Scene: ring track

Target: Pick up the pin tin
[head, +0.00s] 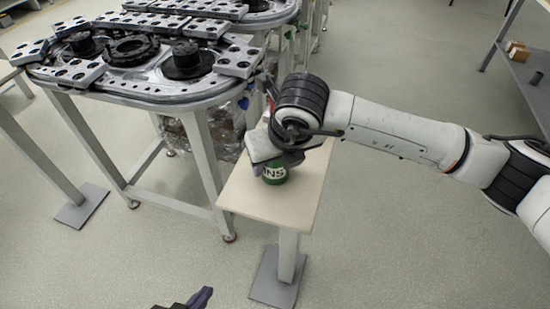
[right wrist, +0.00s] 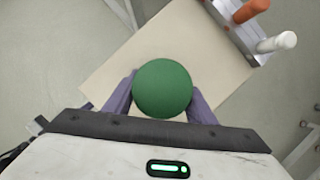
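The pin tin (head: 274,174) is green with a pale label showing "NS". It is upright at the small cream-topped stand (head: 262,205), its upper part hidden by my right gripper in the head view. In the right wrist view its round green top (right wrist: 162,89) is between the purple fingers of my right gripper (right wrist: 162,100), one finger on each side. The fingers are very close to its sides; I cannot tell whether they press on it.
A ring-track table (head: 150,92) with grey perforated blocks and black round parts stands left of and behind the stand. An orange peg (right wrist: 250,10) and a white peg (right wrist: 277,42) are near the stand's edge. Shelving (head: 525,75) with small boxes is far right. The front floor is clear.

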